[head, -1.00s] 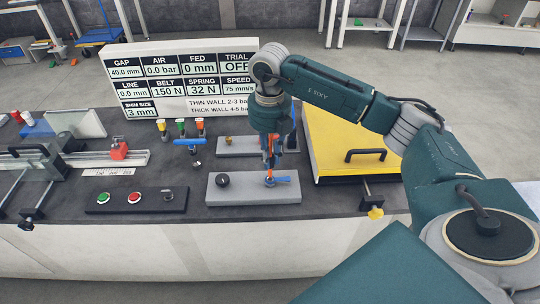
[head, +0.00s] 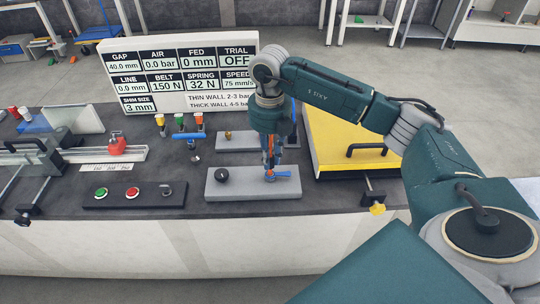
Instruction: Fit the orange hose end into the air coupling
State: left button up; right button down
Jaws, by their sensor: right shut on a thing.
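My right gripper (head: 270,165) points straight down over the front grey block (head: 235,188) on the bench. It is shut on the orange hose end (head: 271,150), a thin upright orange piece partly hidden by the fingers. Directly below the fingertips is a small fitting with a blue lever (head: 283,174) on the block, which looks like the air coupling. The fingers cover much of it, so I cannot tell whether the hose end is inside it or just above it. My left gripper is not in view.
A black knob (head: 222,175) sits on the block's left. Behind is another grey block (head: 240,143). A yellow panel with a black handle (head: 366,150) stands at right. A button box (head: 133,195) lies at left. A display board (head: 190,75) reads AIR 0.0 bar.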

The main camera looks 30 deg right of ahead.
jog(key=shift+f, duration=0.3)
jog(key=c, duration=1.6)
grip_release()
jog(key=shift+o, duration=0.2)
notch_tip(320, 180, up, 12)
